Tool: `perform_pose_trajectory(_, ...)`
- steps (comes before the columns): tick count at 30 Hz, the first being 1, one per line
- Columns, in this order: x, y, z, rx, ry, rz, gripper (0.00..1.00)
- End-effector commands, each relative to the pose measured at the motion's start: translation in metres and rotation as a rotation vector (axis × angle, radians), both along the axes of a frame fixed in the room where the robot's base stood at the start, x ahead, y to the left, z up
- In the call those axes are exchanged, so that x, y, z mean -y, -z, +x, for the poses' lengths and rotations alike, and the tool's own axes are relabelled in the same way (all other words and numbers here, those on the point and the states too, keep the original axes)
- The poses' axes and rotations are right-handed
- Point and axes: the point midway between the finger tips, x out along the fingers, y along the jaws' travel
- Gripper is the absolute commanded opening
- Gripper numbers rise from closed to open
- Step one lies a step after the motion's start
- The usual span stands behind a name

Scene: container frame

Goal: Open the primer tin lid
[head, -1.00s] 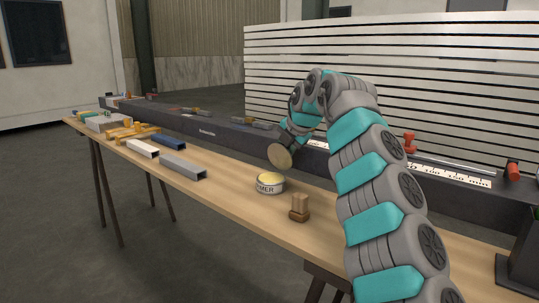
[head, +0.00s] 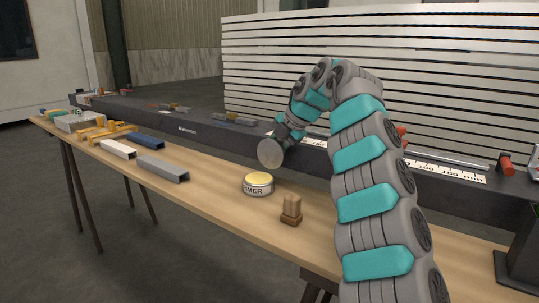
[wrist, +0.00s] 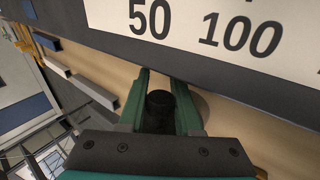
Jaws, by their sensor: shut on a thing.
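The primer tin (head: 258,186) stands upright on the wooden bench. Its white label reads "MER" in part, and its top shows a pale yellow round surface with no lid over it. My gripper (head: 283,143) is above and a little right of the tin, shut on the lid (head: 270,154), a grey disc held tilted and clear of the tin. In the wrist view my gripper (wrist: 160,105) has its green fingers on both sides of a dark round knob (wrist: 160,101). The lid's edge (wrist: 203,108) shows partly behind the fingers.
A wooden block-like tool (head: 291,211) stands right of the tin. Grey, white and blue channel pieces (head: 163,167) lie to the left. A long dark beam with a printed scale (head: 450,172) runs along the back. The bench front between channels and tin is clear.

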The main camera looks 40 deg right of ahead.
Motion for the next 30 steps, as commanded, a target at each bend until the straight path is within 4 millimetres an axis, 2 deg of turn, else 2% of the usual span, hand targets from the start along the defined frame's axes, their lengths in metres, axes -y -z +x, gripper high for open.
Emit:
perform_pose_trajectory(2, 0.002, -0.002, 0.0, 0.005, 0.004, -0.003, 0.0)
perform_pose_trajectory(3, 0.002, -0.002, 0.0, 0.005, 0.004, -0.003, 0.36)
perform_pose_trajectory(10, 0.001, -0.001, 0.0, 0.004, 0.002, -0.002, 0.62)
perform_pose_trajectory(22, 0.002, -0.006, -0.002, 0.004, 0.0, -0.001, 0.63)
perform_pose_trajectory(30, 0.009, -0.037, -0.02, 0.004, -0.002, -0.001, 0.63)
